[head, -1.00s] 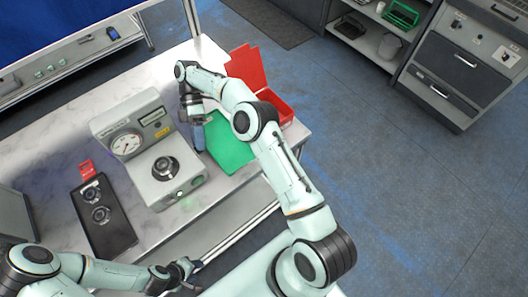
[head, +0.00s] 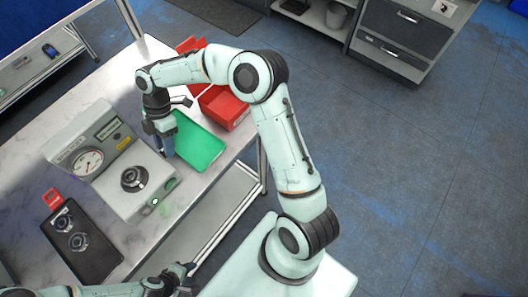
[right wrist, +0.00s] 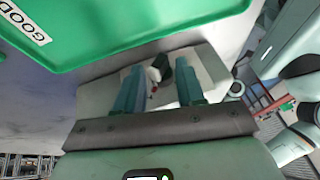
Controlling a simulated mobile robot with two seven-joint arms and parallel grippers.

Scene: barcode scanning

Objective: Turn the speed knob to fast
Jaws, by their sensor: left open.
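A grey machine (head: 84,128) with a round gauge (head: 88,162) and a small display stands on the table. A round black knob (head: 134,179) sits on its lower front part; its marks are too small to read. A black panel (head: 96,260) with two round dials (head: 70,232) lies left of the machine. My right gripper (head: 167,145) points down beside the machine, at the green tray's near edge. In the right wrist view its fingers (right wrist: 160,92) are apart, with nothing clearly held. My left gripper (head: 188,275) is open and empty at the bottom, in front of the table edge, away from knob and dials.
A green tray (head: 203,150), labelled GOOD in the right wrist view, lies right of the machine. Red bins (head: 226,108) stand behind it. A small red item (head: 52,198) is by the black panel. Bare tabletop (head: 30,180) shows left of the machine.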

